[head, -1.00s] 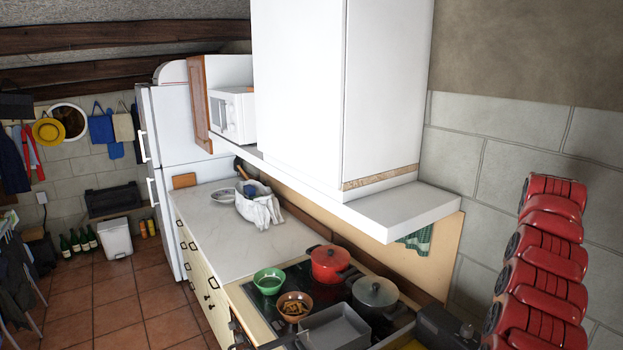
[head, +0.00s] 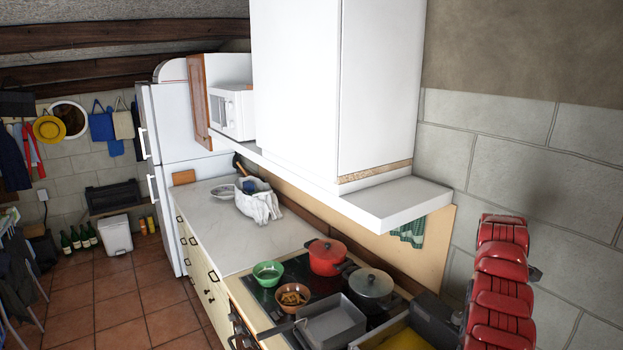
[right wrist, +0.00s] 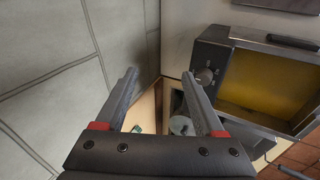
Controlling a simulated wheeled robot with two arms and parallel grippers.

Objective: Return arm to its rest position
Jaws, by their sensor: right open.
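My right arm (head: 500,290), red and segmented, rises at the right edge of the head view beside the stone wall. Its gripper is not seen there. In the right wrist view my right gripper (right wrist: 159,74) is open, with two grey fingers spread apart and nothing between them. It is near the block wall (right wrist: 45,70), pointing toward the corner. A pot (right wrist: 181,125) shows beyond and below the fingers, partly hidden by the right one. My left arm and gripper are in no view.
A dark box with a yellow inside (right wrist: 265,85) stands right of the gripper; its yellow part (head: 400,340) shows at the head view's bottom. The stove holds a red pot (head: 326,257), a grey pot (head: 371,287), bowls and a grey tray (head: 330,323). A white cupboard (head: 300,90) overhangs.

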